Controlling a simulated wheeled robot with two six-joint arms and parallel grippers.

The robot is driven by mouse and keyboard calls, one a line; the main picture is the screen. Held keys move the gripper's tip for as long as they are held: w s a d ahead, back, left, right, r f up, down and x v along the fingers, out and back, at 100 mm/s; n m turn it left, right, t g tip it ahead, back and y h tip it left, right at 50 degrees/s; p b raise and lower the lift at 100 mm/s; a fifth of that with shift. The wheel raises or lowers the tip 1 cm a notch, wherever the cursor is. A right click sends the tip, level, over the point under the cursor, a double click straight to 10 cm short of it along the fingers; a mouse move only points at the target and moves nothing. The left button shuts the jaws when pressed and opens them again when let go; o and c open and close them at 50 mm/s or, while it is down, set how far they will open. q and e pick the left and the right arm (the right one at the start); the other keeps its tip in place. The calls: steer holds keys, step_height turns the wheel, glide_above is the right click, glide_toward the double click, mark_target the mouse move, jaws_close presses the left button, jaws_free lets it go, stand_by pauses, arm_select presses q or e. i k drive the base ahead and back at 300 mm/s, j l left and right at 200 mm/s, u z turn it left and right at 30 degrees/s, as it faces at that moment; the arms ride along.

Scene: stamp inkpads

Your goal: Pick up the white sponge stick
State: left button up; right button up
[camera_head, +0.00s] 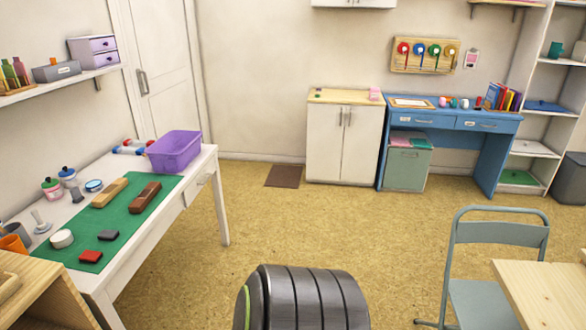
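On the left table (160,229), a pale stick-like piece with a wide foot (41,226) stands upright near the left edge of the green mat (125,222). It looks like the white sponge stick, but it is too small to be sure. A round white piece (62,239) lies beside it on the mat. Neither of my grippers is in view.
On the mat lie a tan block (110,192), a brown block (145,197), a red pad (90,256) and a dark pad (108,235). A purple bin (175,152) stands at the table's back. A wooden unit (45,285) fills the lower left. Floor right of the table is clear.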

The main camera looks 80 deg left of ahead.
mark_target(42, 225)
steer(key=u, duration=3.9)
